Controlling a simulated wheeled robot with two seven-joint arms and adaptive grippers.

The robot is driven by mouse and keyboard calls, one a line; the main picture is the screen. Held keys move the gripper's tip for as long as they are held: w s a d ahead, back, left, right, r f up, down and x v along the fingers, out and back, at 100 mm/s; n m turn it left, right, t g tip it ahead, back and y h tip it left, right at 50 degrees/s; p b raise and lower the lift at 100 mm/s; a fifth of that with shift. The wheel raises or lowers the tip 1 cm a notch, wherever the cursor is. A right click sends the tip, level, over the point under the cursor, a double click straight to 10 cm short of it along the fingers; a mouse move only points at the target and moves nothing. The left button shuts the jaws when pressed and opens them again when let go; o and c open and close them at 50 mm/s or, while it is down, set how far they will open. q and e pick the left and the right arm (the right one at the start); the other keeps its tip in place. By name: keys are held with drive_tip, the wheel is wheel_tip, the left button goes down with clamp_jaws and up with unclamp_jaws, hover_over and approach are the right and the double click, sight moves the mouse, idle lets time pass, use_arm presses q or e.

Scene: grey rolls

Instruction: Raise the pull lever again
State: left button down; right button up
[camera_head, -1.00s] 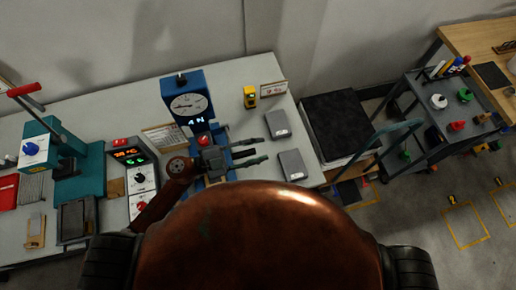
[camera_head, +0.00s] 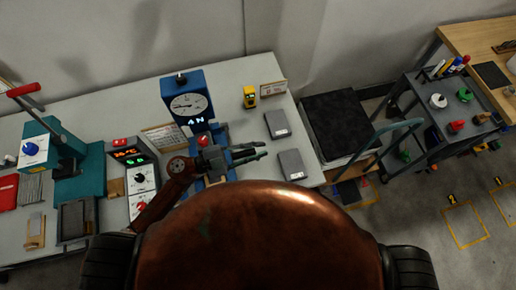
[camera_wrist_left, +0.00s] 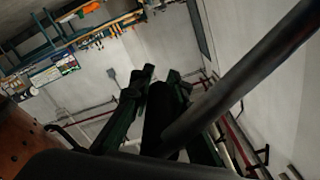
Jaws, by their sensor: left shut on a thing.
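My left gripper (camera_head: 262,151) reaches in from the left, in front of the blue gauge stand (camera_head: 186,84). Its dark green fingers are close together. In the left wrist view, the fingers (camera_wrist_left: 158,78) lie on either side of a dark grip, and a long black rod (camera_wrist_left: 245,80) runs from it to the upper right. This looks like the pull lever, and the gripper is shut on it. In the head view I cannot make out the lever apart from the gripper. My right gripper is not in view.
A teal press (camera_head: 75,165) with a red-ended handle (camera_head: 23,90) and a control box with a lit display (camera_head: 130,154) stand left. Two grey plates (camera_head: 277,124) and a small yellow device (camera_head: 250,97) lie right. A black-topped cart (camera_head: 345,125) stands beside the table.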

use_arm(q)
drive_tip(key=w+a+r+n+p, duration=0.2)
drive_tip(key=w+r+n+p, duration=0.3)
drive_tip(key=p, duration=0.8)
wheel_tip(320, 180, up, 2)
drive_tip(key=shift+w+r+n+p, duration=0.1)
drive_tip(key=shift+w+n+p, duration=0.2)
drive_tip(key=shift+w, duration=0.45)
drive_tip(key=c, duration=1.8)
unclamp_jaws()
drive_tip(key=shift+a, duration=0.1)
